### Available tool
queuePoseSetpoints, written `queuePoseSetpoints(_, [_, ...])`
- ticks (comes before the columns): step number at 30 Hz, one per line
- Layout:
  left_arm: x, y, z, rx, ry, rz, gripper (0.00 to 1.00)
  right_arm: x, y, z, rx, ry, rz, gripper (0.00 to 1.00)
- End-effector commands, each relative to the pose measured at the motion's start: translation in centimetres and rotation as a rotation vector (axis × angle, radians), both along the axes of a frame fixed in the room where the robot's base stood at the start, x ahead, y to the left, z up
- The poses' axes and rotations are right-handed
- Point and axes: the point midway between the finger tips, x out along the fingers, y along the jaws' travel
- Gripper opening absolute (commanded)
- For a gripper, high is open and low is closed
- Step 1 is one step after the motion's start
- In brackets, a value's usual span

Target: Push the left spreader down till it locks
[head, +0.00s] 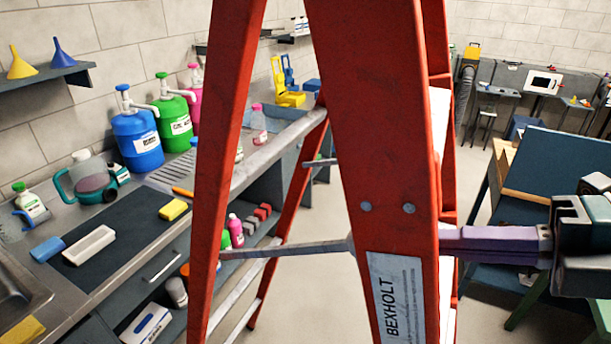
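A red stepladder (376,110) with a BEXHOLT label stands upright close in front of me. A grey metal spreader bar (290,248) runs between its left leg and its wide middle rail, nearly level and rising slightly to the right. Its right end meets the edge of the middle rail, so any joint behind is hidden. A shorter grey bar (320,162) shows farther back. I cannot tell which bar is the left spreader. My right gripper (448,243) comes in from the right, its long purplish fingers reaching to the ladder's right side; contact and finger gap are unclear. My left gripper is out of view.
A workbench (165,246) on the left carries a blue jug (137,142), a green jug (174,120) and several bottles and sponges. A dark blue table (560,165) stands at the right. Pale floor is open behind the ladder.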

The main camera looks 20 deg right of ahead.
Motion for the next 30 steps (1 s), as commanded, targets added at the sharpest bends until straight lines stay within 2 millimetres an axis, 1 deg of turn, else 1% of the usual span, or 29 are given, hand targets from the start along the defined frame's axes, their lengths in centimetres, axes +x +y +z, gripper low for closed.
queuePoseSetpoints(1, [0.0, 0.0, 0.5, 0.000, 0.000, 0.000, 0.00, 0.7, 0.5, 0.1, 0.003, -0.004, -0.002, 0.00])
queuePoseSetpoints(6, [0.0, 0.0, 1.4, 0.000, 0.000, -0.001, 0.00, 2.4, 1.9, -0.6, 0.003, -0.003, -0.002, 0.00])
queuePoseSetpoints(12, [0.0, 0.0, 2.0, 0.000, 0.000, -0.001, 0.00, 3.6, 3.1, -1.4, 0.002, -0.001, -0.002, 0.00])
queuePoseSetpoints(16, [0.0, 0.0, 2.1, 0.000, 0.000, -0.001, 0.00, 4.0, 3.4, -1.7, 0.001, 0.000, 0.000, 0.00])
queuePoseSetpoints(26, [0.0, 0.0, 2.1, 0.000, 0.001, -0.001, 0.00, 4.0, 3.5, -1.8, 0.001, 0.001, 0.000, 0.00])
queuePoseSetpoints(30, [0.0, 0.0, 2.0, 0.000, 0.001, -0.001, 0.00, 4.5, 3.8, -1.9, 0.000, -0.002, -0.001, 0.00])
